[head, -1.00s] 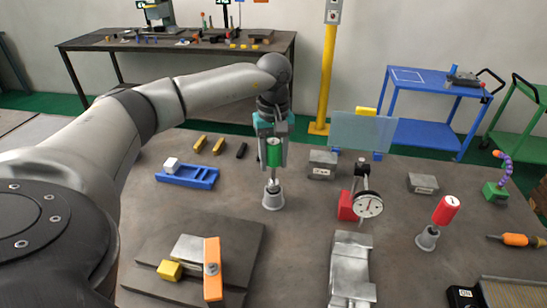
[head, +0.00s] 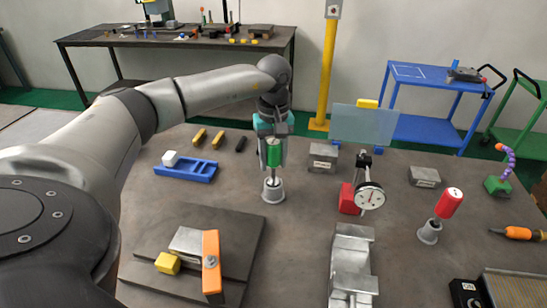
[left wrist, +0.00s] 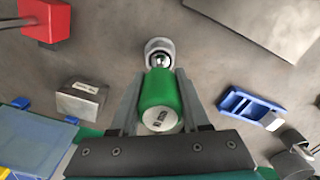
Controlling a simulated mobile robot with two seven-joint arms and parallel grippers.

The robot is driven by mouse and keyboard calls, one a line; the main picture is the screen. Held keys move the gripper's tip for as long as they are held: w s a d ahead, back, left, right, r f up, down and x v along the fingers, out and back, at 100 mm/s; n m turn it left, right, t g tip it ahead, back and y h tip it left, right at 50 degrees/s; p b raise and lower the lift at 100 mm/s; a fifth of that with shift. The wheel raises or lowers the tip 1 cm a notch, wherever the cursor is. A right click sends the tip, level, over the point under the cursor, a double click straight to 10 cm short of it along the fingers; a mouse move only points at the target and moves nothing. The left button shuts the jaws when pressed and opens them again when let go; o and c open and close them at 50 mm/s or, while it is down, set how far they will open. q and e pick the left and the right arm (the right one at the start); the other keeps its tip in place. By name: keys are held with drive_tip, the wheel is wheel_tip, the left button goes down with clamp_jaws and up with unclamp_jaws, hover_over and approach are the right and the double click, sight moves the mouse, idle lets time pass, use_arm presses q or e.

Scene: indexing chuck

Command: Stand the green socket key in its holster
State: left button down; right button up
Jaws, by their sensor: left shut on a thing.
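The green socket key (head: 273,152) is upright, its green handle held between the fingers of my left gripper (head: 272,160). Its bright shaft points down at a grey holster (head: 273,192) on the table. The shaft's lower end is at the holster's mouth; how deep it sits inside I cannot tell. In the left wrist view, the key's green handle (left wrist: 161,97) lies between the fingers, and its metal end meets the round holster (left wrist: 158,47). My right gripper is not in view.
A red-handled key (head: 449,203) stands in another holster (head: 429,233) to the right. A dial gauge (head: 369,197) on a red base, a grey block (head: 323,155) and a blue tray (head: 186,170) stand around the green key.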

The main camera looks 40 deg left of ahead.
use_arm(q)
drive_tip(key=shift+f+b, duration=0.75)
drive_tip(key=shift+f, duration=0.4)
drive_tip(key=shift+c, duration=1.5)
unclamp_jaws()
wheel_tip(320, 180, up, 15)
drive_tip(key=shift+r+p, duration=0.1)
drive_tip(key=shift+p, duration=0.8)
